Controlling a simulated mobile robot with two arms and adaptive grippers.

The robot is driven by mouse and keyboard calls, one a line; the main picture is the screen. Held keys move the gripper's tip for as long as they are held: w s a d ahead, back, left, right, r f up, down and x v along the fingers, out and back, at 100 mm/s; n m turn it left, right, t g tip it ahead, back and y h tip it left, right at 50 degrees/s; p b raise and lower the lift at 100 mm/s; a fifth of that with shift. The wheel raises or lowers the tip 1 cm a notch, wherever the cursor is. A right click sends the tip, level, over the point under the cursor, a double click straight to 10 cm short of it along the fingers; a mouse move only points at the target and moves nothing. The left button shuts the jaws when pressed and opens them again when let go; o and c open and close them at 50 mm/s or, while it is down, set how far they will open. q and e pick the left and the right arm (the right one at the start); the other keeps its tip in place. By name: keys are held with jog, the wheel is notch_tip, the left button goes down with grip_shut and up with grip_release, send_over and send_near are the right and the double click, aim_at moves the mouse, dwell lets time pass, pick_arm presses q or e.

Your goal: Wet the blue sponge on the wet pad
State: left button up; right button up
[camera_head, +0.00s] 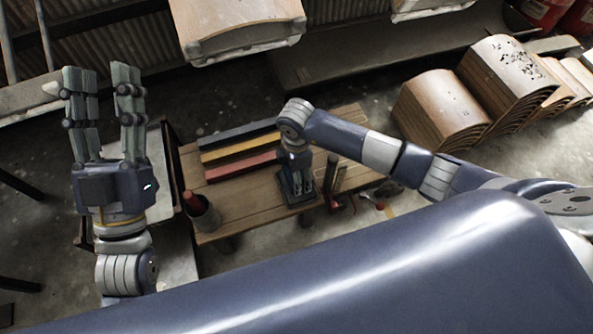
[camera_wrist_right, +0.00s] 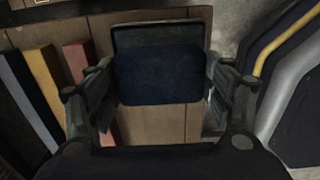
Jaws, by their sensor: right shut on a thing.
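My right gripper (camera_head: 297,187) points down over a dark square pad (camera_head: 301,204) on the wooden table. In the right wrist view, the gripper (camera_wrist_right: 160,88) is shut on the dark blue sponge (camera_wrist_right: 158,78), with fingers on its left and right sides. The dark pad (camera_wrist_right: 160,36) shows just behind the sponge in that view. I cannot tell whether the sponge touches it. In the head view the sponge is mostly hidden by the gripper. My left gripper (camera_head: 103,85) is raised, open and empty, left of the table.
Blue, yellow and red bars (camera_head: 240,155) lie at the back left of the table (camera_head: 235,218). A container with a red-topped item (camera_head: 201,211) stands at the front left. Upright tools (camera_head: 333,178) stand close right of the pad. Curved wooden stacks (camera_head: 440,105) stand beyond, to the right.

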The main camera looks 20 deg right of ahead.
jog(key=shift+r+p, duration=0.5)
jog(key=shift+r, duration=0.05)
jog(key=shift+r+p, duration=0.55)
jog(key=shift+p, duration=0.05)
jog(key=shift+r+p, duration=0.5)
pick_arm(q)
notch_tip(320, 180, down, 19)
jog(key=w+a+g+y, duration=0.1)
jog(key=a+g+y, duration=0.1)
jog(key=g, duration=0.9)
jog(key=shift+w+y+p, duration=0.4)
jog(key=shift+y+p, duration=0.05)
jog(key=shift+y, duration=0.45)
pick_arm(e)
jog(key=shift+r, duration=0.45)
pick_arm(q)
jog(key=shift+r, duration=0.1)
